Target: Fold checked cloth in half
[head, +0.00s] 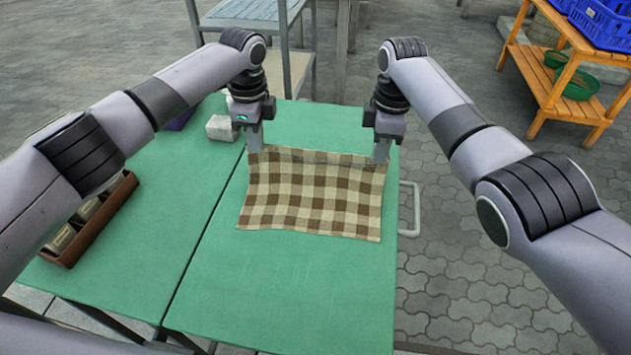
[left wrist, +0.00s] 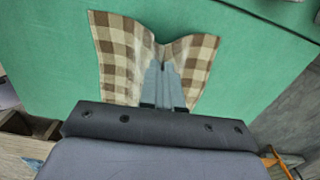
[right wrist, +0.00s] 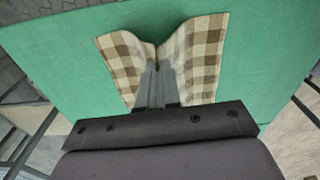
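The brown and cream checked cloth (head: 310,200) lies on the green table, its near part spread flat. My left gripper (head: 255,148) is at its far left corner and my right gripper (head: 380,158) is at its far right corner. In the left wrist view the fingers (left wrist: 163,75) are together with the cloth (left wrist: 115,45) bunched on both sides of them. In the right wrist view the fingers (right wrist: 157,75) are likewise together, with the cloth (right wrist: 203,50) rising on both sides. The far edge between the grippers looks slightly raised.
The green table (head: 280,290) is clear in front of the cloth. A brown box (head: 90,220) with items stands at the left, and a pale block (head: 221,128) lies at the back left. A wooden shelf (head: 560,85) with blue crates (head: 605,22) stands beyond, at the right.

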